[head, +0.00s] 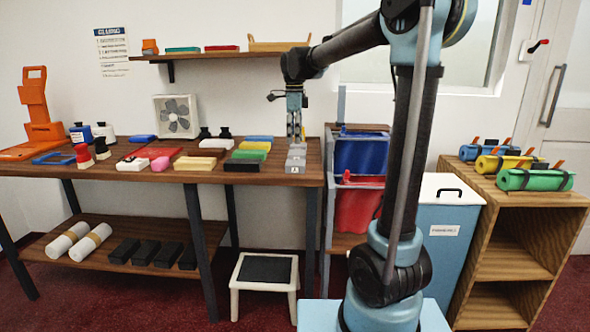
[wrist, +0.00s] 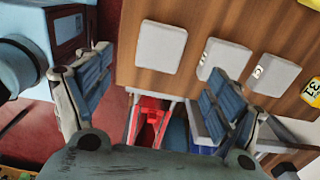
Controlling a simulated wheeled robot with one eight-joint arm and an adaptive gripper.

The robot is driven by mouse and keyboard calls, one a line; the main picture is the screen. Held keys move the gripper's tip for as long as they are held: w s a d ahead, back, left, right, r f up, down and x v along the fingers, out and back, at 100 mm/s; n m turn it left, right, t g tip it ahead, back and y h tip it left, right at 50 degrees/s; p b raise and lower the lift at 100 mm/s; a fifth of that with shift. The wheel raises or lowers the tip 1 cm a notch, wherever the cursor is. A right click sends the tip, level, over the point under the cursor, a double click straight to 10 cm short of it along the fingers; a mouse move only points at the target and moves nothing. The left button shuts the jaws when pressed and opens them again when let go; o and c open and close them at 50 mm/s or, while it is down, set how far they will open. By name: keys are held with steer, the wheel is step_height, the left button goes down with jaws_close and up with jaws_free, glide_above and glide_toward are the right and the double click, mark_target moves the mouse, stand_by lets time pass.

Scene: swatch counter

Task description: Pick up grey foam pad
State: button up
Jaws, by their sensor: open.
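Three light grey square pads lie in a row at the right end of the wooden table; the head view shows the back one (head: 297,147), the middle one (head: 296,157) and the front one (head: 295,168). The wrist view shows a plain pad (wrist: 160,47) and two pads with small white marks, a middle one (wrist: 225,60) and a right one (wrist: 273,73). I cannot tell which is foam. My gripper (head: 295,137) points down over the back of this row. In the wrist view my gripper (wrist: 155,80) has its fingers wide apart, with nothing between them.
Colored blocks, a black block (head: 246,165) and a green block (head: 249,155) among them, lie just left of the pads. A rack with a blue bin (head: 360,155) and a red bin (head: 357,205) stands right of the table (head: 262,178). A wall shelf (head: 215,55) hangs behind.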

mark_target(295, 162)
step_height(295, 162, down, 11)
steer(key=shift+w+d+f, duration=0.1)
steer(key=shift+d, duration=0.05)
stand_by(0.5)
steer(key=shift+c, duration=0.6)
steer(key=c, duration=0.7)
